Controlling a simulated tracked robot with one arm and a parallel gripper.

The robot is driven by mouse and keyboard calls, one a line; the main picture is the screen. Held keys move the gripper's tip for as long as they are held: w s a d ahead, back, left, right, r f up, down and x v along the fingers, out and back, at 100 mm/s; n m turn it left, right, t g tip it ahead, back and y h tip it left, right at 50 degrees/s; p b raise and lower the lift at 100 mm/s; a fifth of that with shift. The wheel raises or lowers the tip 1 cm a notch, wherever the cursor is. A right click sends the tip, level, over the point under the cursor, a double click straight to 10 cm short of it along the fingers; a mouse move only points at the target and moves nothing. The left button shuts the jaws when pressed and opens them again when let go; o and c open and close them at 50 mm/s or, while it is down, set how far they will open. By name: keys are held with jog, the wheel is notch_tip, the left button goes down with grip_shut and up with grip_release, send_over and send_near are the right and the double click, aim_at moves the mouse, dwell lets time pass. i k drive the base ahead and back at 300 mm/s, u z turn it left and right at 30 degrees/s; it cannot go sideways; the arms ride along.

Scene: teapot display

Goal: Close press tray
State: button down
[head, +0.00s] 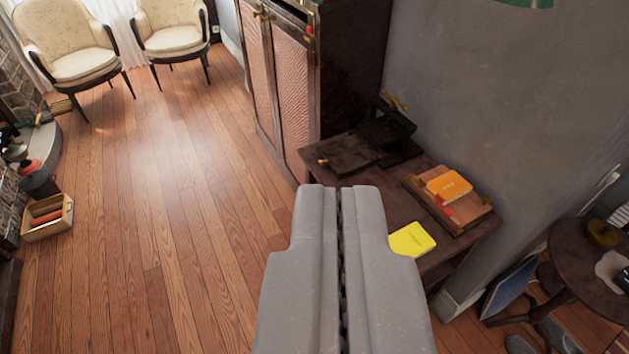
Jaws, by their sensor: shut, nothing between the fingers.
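The dark press (386,132) stands on a small wooden table (385,203) against the grey wall, with a brass-coloured handle on top. Its flat tray (345,154) sticks out to the left of the press body, toward the table's left edge. A small brass knob shows at the tray's left end. My gripper (340,190) is in the lower middle of the picture, shut and empty. In the picture its tips lie just below the tray, and I cannot tell how far apart they are in depth. My gripper hides part of the table.
A wooden stand with an orange item (449,186) and a yellow booklet (412,239) lie on the table's right part. A tall cabinet (290,80) stands behind. A round table (585,262) is at right, a crate (47,217) at left.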

aim_at(345, 155)
jog(key=u, duration=0.55)
jog(key=i, duration=1.5)
jog(key=z, duration=0.2)
